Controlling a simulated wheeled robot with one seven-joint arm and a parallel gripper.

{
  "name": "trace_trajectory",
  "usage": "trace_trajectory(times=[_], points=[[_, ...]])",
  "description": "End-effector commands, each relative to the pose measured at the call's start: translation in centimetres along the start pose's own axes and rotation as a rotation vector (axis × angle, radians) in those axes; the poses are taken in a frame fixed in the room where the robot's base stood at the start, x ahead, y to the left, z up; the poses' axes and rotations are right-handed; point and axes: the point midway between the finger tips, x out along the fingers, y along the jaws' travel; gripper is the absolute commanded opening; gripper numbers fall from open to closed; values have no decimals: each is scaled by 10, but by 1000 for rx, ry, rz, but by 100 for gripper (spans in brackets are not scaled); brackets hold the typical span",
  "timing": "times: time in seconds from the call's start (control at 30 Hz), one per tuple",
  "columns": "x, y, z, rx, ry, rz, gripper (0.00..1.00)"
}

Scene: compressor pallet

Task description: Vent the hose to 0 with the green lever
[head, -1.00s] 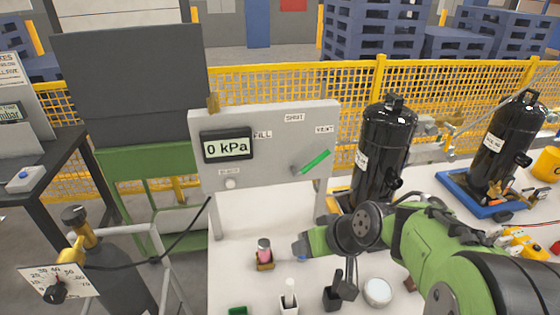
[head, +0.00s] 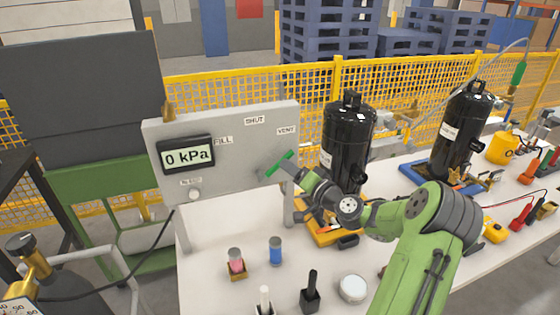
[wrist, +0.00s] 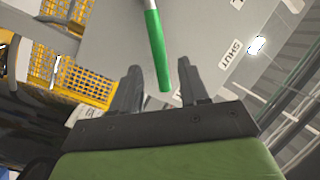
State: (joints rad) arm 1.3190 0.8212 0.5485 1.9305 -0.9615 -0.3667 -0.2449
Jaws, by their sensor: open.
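The green lever (head: 280,164) is on the grey panel (head: 225,128). It slants up to the right, toward the VENT label (head: 286,131). The panel's display (head: 187,156) reads 0 kPa. My gripper (head: 291,170) is at the lever in the head view, partly covering the lever's lower side. In the wrist view the lever's green handle (wrist: 158,50) comes down from the top, its free end between my two open fingers (wrist: 158,88). I cannot tell whether a finger touches it. The hose is not clearly identifiable.
A black tank (head: 347,140) stands right of the panel, close to my arm. A pink-filled vial (head: 236,262), a blue one (head: 275,250) and a black holder (head: 310,290) stand on the white table below.

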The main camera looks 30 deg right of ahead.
Motion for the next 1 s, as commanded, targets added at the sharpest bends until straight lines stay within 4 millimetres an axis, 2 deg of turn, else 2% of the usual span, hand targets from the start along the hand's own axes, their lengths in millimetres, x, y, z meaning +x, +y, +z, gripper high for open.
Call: trace_trajectory(times=[0.03, 0.1, 0.23, 0.37, 0.57, 0.87, 1.0], points=[[14, -2, 0, -1, -2, -5, 44], [28, -2, 0, -1, -1, -3, 44], [48, -1, 0, 0, -1, -2, 44], [55, 0, 0, 0, 0, 0, 44], [55, 0, 0, 0, -1, 1, 44], [55, 0, 0, 0, -1, 1, 0], [55, 0, 0, 0, -1, 1, 0]])
